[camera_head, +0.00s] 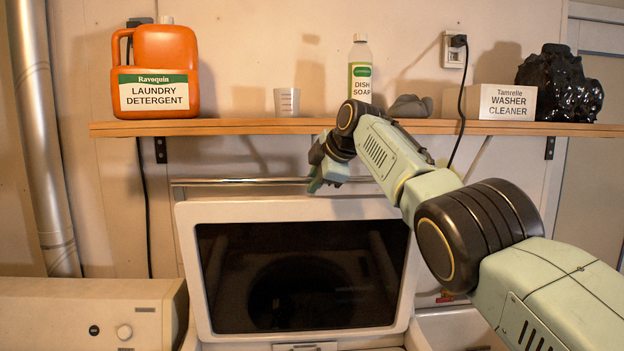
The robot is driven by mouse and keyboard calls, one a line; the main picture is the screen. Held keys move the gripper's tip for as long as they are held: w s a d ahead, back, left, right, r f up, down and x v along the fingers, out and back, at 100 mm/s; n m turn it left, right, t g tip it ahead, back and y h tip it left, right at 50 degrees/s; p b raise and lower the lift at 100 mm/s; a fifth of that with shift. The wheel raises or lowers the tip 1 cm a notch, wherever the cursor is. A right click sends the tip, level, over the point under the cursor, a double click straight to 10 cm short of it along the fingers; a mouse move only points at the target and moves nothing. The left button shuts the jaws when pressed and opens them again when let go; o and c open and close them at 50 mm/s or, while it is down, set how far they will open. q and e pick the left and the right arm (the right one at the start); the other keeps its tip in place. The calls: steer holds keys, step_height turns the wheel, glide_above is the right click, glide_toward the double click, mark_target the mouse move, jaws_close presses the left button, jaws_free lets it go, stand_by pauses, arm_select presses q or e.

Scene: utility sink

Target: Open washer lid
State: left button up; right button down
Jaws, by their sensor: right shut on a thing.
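The washer lid (190,265) is a white frame around a dark window. It stands raised, close to upright, in the middle of the view. A round drum shape shows dimly in the dark window. My right arm reaches in from the right, over the lid's upper right corner. My right gripper (318,184) is at the lid's top edge, near its middle, and is shut on the lid. Its fingers are small and partly hidden, so the exact contact is hard to see. My left gripper is not in view.
A wooden shelf (240,128) above the lid holds an orange detergent jug (165,60), a cup (287,102), a dish soap bottle (360,70) and a washer cleaner box (503,102). A metal bar (235,182) runs behind the lid.

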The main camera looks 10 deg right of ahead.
steer(key=shift+f, duration=0.5)
steer(key=c, duration=1.3)
jaws_free()
steer(key=shift+w, duration=0.1)
steer(key=shift+c, duration=0.2)
steer(key=shift+r, duration=0.1)
steer(key=shift+d+r+b, duration=0.1)
steer(key=shift+r+b, duration=0.1)
steer(key=shift+b, duration=0.3)
steer(key=b+v, duration=0.5)
steer(key=v, duration=0.8)
steer(key=shift+r+b, duration=0.2)
steer(key=shift+b, duration=0.1)
